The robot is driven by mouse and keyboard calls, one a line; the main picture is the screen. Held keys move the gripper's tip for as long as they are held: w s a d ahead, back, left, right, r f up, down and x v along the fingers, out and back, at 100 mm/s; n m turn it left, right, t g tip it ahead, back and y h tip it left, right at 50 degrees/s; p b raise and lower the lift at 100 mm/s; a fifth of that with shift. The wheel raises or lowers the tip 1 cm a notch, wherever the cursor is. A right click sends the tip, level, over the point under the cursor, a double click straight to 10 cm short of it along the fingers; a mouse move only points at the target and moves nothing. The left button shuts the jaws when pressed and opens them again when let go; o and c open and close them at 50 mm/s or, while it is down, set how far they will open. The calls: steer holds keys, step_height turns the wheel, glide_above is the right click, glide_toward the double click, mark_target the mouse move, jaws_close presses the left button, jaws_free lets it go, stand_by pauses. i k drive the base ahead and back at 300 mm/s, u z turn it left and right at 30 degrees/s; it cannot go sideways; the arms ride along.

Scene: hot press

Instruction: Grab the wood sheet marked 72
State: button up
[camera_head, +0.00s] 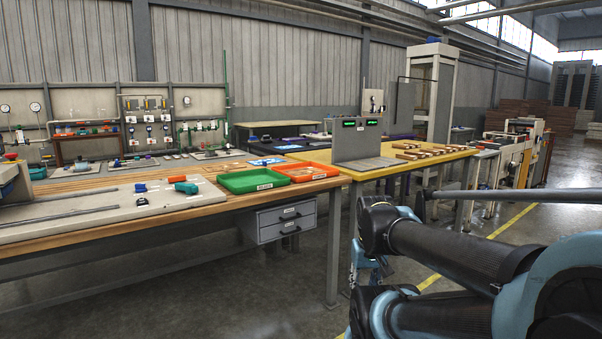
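Several small flat wooden pieces (436,149) lie on the right part of the yellow-topped table (377,172). They are too small in the picture for me to read any marking, so I cannot tell which one is marked 72. My black and blue arm fills the lower right of the view, in front of and below that table. It is apart from the wooden pieces. My gripper's fingers do not show.
A grey stand with two green displays (358,142) is on the yellow-topped table. A green tray (251,182) and an orange tray (306,174) sit on the wooden workbench (196,208) at left. Brown stacks (525,112) stand far right. Floor shows between the table and the yellow line.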

mark_target(296, 172)
steer(key=u, duration=0.4)
steer(key=i, duration=1.05)
steer(key=u, duration=0.55)
